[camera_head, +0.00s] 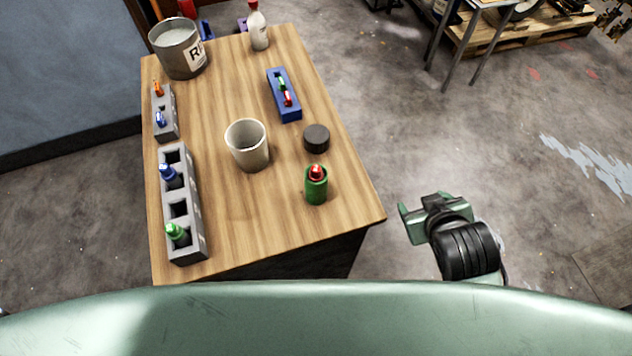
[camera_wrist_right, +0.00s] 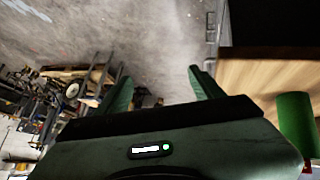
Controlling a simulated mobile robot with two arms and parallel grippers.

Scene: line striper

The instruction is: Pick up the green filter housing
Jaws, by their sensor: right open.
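The green filter housing (camera_head: 316,188) stands upright near the right front corner of the wooden table, with a red-topped piece in its open top. In the right wrist view the green housing (camera_wrist_right: 295,122) shows at the right edge, outside the fingers. My right gripper (camera_head: 418,217) is off the table's right edge, to the right of the housing and apart from it. Its two fingers (camera_wrist_right: 162,80) are spread with nothing between them. My left gripper is in neither view.
A dark round cap (camera_head: 316,138) and a beige cup (camera_head: 247,145) stand near the housing. A blue tray (camera_head: 291,112) lies farther back. Grey blocks (camera_head: 190,245) line the table's left side; a bucket (camera_head: 176,48) and a bottle (camera_head: 259,28) stand at the back.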

